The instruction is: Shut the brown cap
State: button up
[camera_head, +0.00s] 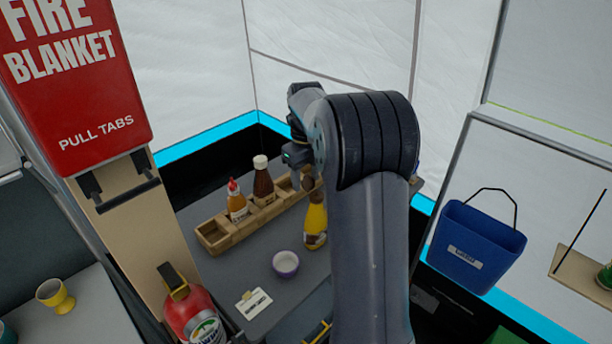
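A yellow bottle (316,222) with a brown upper part (314,190) stands on the grey table, just left of my arm. I take this brown part to be its cap; it is small and partly hidden, so I cannot tell whether it is open or shut. My gripper (302,176) is above the bottle's top, pointing down, with my arm in front of much of it. Its fingers are small and dark. I cannot tell whether they are open or shut, or whether they touch the cap.
A wooden rack (214,238) behind the bottle holds a red-tipped orange bottle (237,206) and a white-capped dark bottle (263,186). A small purple-rimmed bowl (286,263) and a card (254,304) are in front. A red extinguisher (192,312) stands left; a blue bucket (474,246) hangs right.

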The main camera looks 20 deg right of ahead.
jog(key=c, duration=0.8)
jog(key=shift+o, duration=0.2)
